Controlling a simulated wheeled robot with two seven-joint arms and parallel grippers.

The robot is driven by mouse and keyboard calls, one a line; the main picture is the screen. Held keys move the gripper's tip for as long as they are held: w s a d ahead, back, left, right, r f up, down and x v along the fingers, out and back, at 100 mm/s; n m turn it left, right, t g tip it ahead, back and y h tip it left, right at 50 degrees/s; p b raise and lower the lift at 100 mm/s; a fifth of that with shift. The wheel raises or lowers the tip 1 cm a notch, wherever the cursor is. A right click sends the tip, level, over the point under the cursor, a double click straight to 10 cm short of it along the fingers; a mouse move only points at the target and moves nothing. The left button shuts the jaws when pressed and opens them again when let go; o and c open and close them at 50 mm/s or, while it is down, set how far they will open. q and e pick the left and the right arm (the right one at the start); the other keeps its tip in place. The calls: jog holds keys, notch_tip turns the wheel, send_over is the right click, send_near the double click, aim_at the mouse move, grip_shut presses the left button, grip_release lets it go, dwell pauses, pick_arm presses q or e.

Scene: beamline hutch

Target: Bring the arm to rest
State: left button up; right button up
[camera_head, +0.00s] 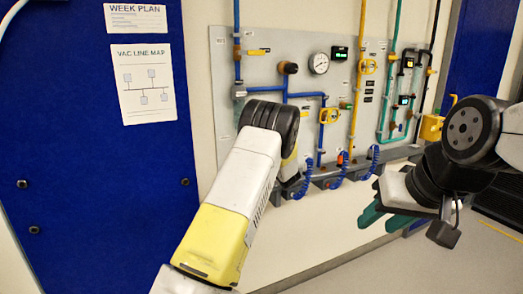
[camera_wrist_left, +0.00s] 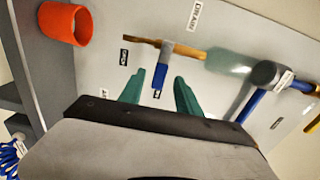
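My left arm (camera_head: 235,200), with yellow and white covers, reaches up from the bottom of the head view to the gas panel. Its gripper is hidden there behind the dark wrist joint. In the left wrist view my left gripper (camera_wrist_left: 160,88) has its two green fingers apart, facing the panel. A small blue lever (camera_wrist_left: 160,76) on a brassy pipe fitting appears between the fingertips; I cannot tell whether they touch it. My right gripper (camera_head: 382,217) is at the right of the head view, its green fingers apart and nothing seen between them.
The grey gas panel (camera_head: 262,72) carries a gauge (camera_head: 319,63), coloured pipes and yellow valves. Blue coiled hoses (camera_head: 338,178) hang along its lower rail. An orange-red cup-like part (camera_wrist_left: 64,23) lies left of my left fingers. Open floor (camera_head: 400,265) shows at lower right.

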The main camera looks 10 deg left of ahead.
pick_arm(q)
jog(key=shift+s+d, duration=0.1)
jog(key=shift+s, duration=0.1)
jog(key=s+a+r+n+g+y, duration=0.1)
jog(key=s+a+r+n+g, duration=0.5)
jog(key=s+a, duration=0.55)
jog(key=s+r+n+g+h, duration=0.1)
jog(key=s+n+g+h, duration=0.25)
jog(key=s, duration=1.05)
jog(key=s+d+r+h, duration=0.1)
jog(key=s+d+h, duration=0.4)
jog(key=s, duration=0.8)
jog(key=s+d+h, duration=0.4)
jog(key=s+d, duration=0.6)
jog(key=s, duration=0.4)
jog(key=shift+d+r+n+t+h, duration=0.3)
jog(key=shift+r+n+t+h, duration=0.05)
jog(key=shift+r+n, duration=0.1)
jog(key=shift+s, duration=0.1)
